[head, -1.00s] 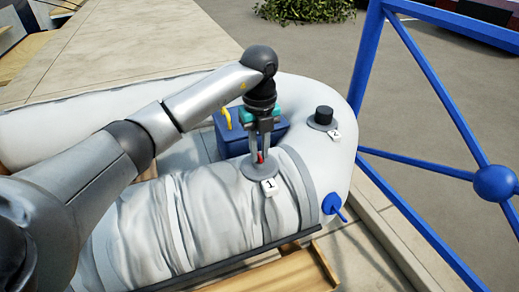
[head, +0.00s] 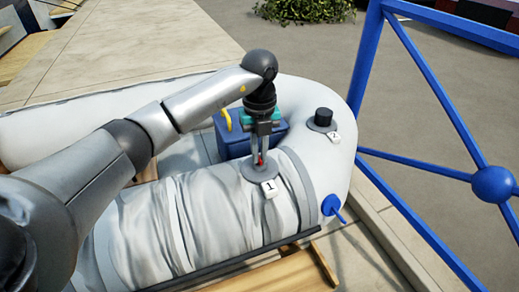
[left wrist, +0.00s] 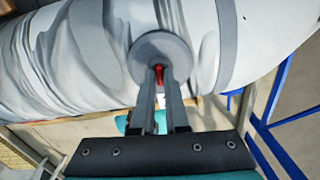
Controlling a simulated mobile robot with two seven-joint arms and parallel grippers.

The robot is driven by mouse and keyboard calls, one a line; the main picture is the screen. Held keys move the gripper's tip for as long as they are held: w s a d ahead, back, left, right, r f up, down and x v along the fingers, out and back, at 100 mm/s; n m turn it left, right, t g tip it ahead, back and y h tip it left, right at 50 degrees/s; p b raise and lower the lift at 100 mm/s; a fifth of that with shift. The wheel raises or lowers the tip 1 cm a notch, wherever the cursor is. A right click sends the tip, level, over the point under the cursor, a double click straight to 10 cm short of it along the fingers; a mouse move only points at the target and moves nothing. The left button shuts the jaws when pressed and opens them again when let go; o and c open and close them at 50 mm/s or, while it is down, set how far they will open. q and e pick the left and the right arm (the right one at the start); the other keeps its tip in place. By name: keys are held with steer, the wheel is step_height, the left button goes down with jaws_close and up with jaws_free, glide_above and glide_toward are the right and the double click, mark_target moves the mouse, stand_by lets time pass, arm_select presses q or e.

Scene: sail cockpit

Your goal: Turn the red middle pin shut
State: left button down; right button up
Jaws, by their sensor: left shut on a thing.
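The red middle pin (left wrist: 158,74) stands in the centre of a round grey valve base (left wrist: 147,50) on the inflatable boat's tube. In the head view the pin (head: 261,158) shows as a small red spot between the fingers, above the white label "1" (head: 269,189). My left gripper (head: 259,162) points down at the valve and is shut on the pin. In the left wrist view its fingertips (left wrist: 160,85) are on either side of the pin, and the fingers hide part of it. My right gripper is in neither view.
A second valve with a black cap (head: 323,117) and a label "2" sits farther along the tube. A blue box (head: 245,135) with a yellow part is behind my gripper. A blue plug (head: 332,204) is at the tube's side. A blue metal frame (head: 425,75) stands at the right.

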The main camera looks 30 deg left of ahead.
arm_select(q)
steer(key=m+p, duration=0.3)
steer(key=m, duration=0.3)
steer(key=shift+r+m+p, duration=0.15)
steer(key=shift+m+p, duration=0.25)
steer(key=shift+m, duration=0.5)
steer(key=m+p, duration=0.1)
steer(key=m, duration=0.3)
steer(key=m+p, duration=0.1)
steer(key=m, duration=0.3)
steer(key=shift+m, duration=0.3)
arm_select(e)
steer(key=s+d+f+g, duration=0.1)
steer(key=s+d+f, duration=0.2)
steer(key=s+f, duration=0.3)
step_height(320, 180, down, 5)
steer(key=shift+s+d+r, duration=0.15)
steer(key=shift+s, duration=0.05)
arm_select(q)
steer(key=shift+m, duration=0.3)
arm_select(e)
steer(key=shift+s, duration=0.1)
arm_select(q)
steer(key=shift+w, duration=0.1)
steer(key=c, duration=1)
jaws_free()
steer(key=shift+o, duration=0.2)
